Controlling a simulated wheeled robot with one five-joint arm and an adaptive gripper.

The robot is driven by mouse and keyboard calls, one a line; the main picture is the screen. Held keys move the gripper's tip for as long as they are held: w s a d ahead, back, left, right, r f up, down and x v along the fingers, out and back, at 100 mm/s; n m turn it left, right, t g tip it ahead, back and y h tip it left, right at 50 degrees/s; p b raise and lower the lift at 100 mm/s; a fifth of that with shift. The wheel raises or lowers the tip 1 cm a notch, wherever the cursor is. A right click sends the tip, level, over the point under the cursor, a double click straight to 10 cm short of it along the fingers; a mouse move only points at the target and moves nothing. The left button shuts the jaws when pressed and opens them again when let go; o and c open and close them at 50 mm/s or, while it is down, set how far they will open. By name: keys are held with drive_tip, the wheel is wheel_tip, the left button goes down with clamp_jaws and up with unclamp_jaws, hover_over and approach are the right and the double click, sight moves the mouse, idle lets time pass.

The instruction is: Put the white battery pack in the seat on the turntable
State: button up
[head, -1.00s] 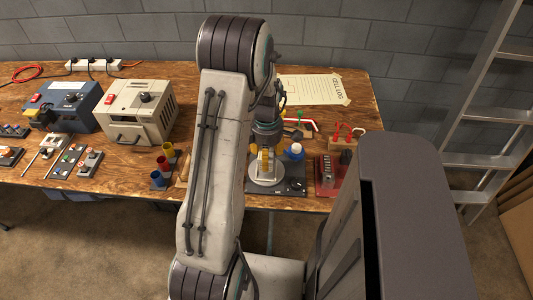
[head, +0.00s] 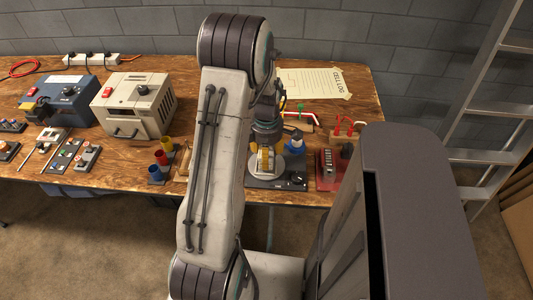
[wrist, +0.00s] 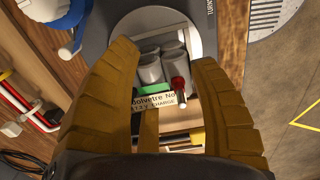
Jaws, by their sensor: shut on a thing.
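My gripper (head: 265,158), with yellow-brown padded fingers, is over the round pale turntable (head: 258,178) on a dark base near the table's front edge. In the wrist view the fingers of my gripper (wrist: 165,60) are shut on the battery pack (wrist: 152,101), which has a pale printed label, a green band, grey round cells and a red-tipped lead. A pale-walled frame on the turntable (wrist: 152,20) shows just beyond the cells. The pack's underside is hidden, so I cannot tell whether it rests in the seat or hangs above it.
A white and blue rounded object (head: 296,142) stands close beside the turntable. A red holder (head: 326,180) with grey cells is to the right. Coloured cups (head: 160,158) and a beige charger box (head: 135,107) are to the left. A paper sheet (head: 314,83) lies behind.

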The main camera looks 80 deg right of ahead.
drive_tip(key=shift+f+b, duration=0.65)
idle(1.0)
drive_tip(key=o, duration=1.3)
drive_tip(key=shift+r, duration=0.1)
drive_tip(key=shift+r+p, duration=2.5)
drive_tip(key=shift+r, duration=0.95)
